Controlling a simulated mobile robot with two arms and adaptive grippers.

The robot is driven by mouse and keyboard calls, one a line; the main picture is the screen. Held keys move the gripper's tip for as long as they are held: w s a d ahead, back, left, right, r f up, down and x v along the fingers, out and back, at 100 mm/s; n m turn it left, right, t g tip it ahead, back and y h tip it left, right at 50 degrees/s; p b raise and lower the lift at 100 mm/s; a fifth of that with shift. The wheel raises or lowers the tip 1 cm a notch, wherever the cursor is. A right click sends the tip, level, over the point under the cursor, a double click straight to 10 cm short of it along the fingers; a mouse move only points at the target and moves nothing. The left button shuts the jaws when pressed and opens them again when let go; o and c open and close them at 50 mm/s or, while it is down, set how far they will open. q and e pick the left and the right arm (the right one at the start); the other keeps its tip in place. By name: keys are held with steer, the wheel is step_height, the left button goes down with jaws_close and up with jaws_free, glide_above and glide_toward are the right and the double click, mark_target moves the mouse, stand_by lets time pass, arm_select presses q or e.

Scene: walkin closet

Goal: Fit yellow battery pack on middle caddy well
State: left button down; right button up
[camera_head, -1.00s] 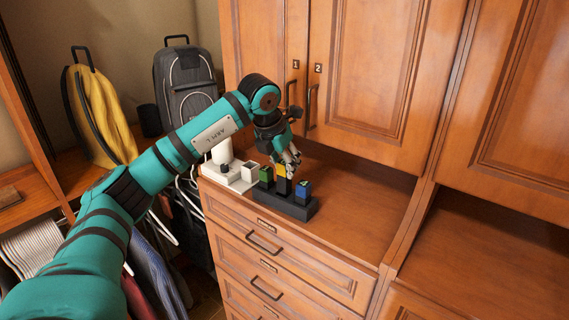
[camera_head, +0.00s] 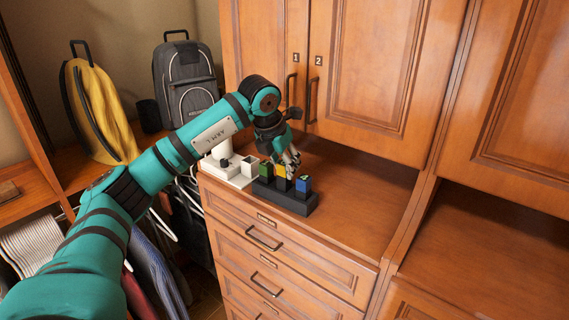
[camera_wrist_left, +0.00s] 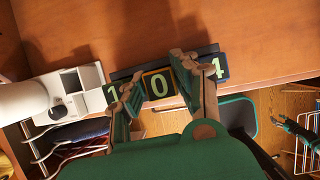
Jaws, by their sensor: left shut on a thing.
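The yellow battery pack (camera_head: 281,171) is in the middle of the dark caddy (camera_head: 297,205), between a green pack (camera_head: 266,172) and a blue pack (camera_head: 303,184). In the left wrist view the yellow pack (camera_wrist_left: 158,84) shows a "0" on its top, with the "1" of the green pack (camera_wrist_left: 112,93) to its left and the "4" of the blue pack (camera_wrist_left: 216,69) to its right. My left gripper (camera_head: 290,161) points down and is shut on the yellow pack. The pack stands about level with its neighbours. Its lower end is hidden in the caddy. My right gripper is not seen.
A white device (camera_head: 219,160) with a square open holder (camera_head: 250,167) stands just left of the caddy. The cabinet counter (camera_head: 360,205) is clear to the right. Cabinet doors (camera_head: 375,70) rise behind. A grey backpack (camera_head: 186,85) stands at the left.

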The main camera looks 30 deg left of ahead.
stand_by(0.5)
arm_select(q)
steer(key=shift+f, duration=0.2)
steer(key=shift+f+b, duration=0.55)
steer(key=shift+f, duration=0.15)
steer(key=c, duration=0.9)
jaws_free()
steer(key=v, duration=1.2)
